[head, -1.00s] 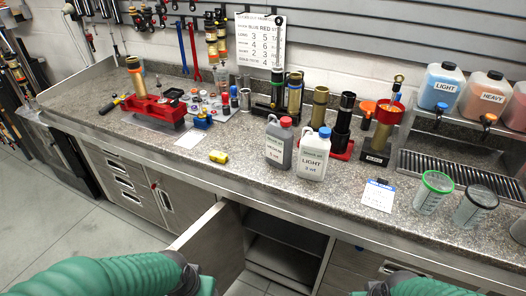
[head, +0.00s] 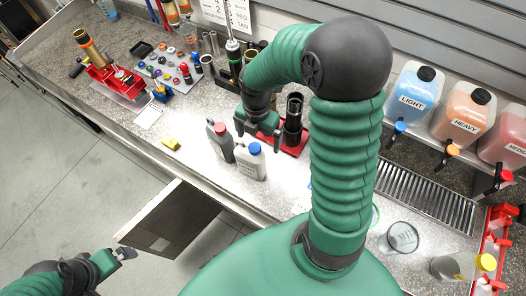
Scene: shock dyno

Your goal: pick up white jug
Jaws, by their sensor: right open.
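The white jug (head: 251,164) with a blue cap stands upright on the granite counter in the head view. A grey jug (head: 220,144) with a red cap stands close beside it on the left. My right gripper (head: 258,133) is open and points down, just above and behind the white jug's cap. Its fingers appear apart, with no jug between them. My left gripper (head: 118,255) is low at the left, by the open cabinet door; its finger gap is not clear.
A black shock body (head: 294,122) on a red stand is just right of my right gripper. A yellow block (head: 171,143) lies to the left. The open cabinet door (head: 165,222) juts out below the counter.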

